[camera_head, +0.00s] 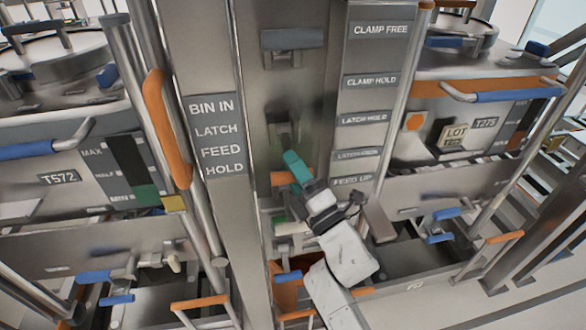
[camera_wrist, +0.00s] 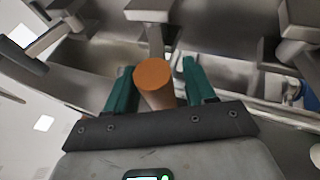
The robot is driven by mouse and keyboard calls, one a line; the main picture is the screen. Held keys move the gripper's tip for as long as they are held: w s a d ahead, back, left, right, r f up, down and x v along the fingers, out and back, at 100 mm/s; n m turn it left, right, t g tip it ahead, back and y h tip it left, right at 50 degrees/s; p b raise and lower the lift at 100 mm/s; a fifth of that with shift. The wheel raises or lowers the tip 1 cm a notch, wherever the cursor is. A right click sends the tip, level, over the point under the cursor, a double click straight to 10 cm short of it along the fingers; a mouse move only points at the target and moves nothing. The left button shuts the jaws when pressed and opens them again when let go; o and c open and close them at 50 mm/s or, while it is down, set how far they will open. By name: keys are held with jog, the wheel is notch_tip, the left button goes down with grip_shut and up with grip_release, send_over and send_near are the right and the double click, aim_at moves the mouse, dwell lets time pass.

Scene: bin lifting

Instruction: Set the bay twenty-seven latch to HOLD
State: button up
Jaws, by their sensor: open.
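On the central grey column, a label reading LATCH HOLD (camera_head: 363,119) sits above a blurred LATCH label (camera_head: 357,155). An orange-ended lever (camera_head: 283,178) shows beside my teal fingertips, about level with the lower labels. My gripper (camera_head: 293,163) reaches up to the column from below. In the wrist view, my gripper (camera_wrist: 158,75) is open, with one teal finger on each side of a round orange lever end (camera_wrist: 153,74). The lever stands between the fingers; I cannot tell whether either touches it. No bay number twenty-seven is readable.
Grey handles (camera_head: 290,40) and (camera_head: 283,128) project from the column above my gripper. A sign panel (camera_head: 218,135) reads BIN IN, LATCH, FEED, HOLD. Orange-gripped rails (camera_head: 167,125) and bins marked T572 (camera_head: 58,178) and T275 (camera_head: 485,123) flank the column.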

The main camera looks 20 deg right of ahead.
jog(key=shift+c, duration=0.5)
grip_shut()
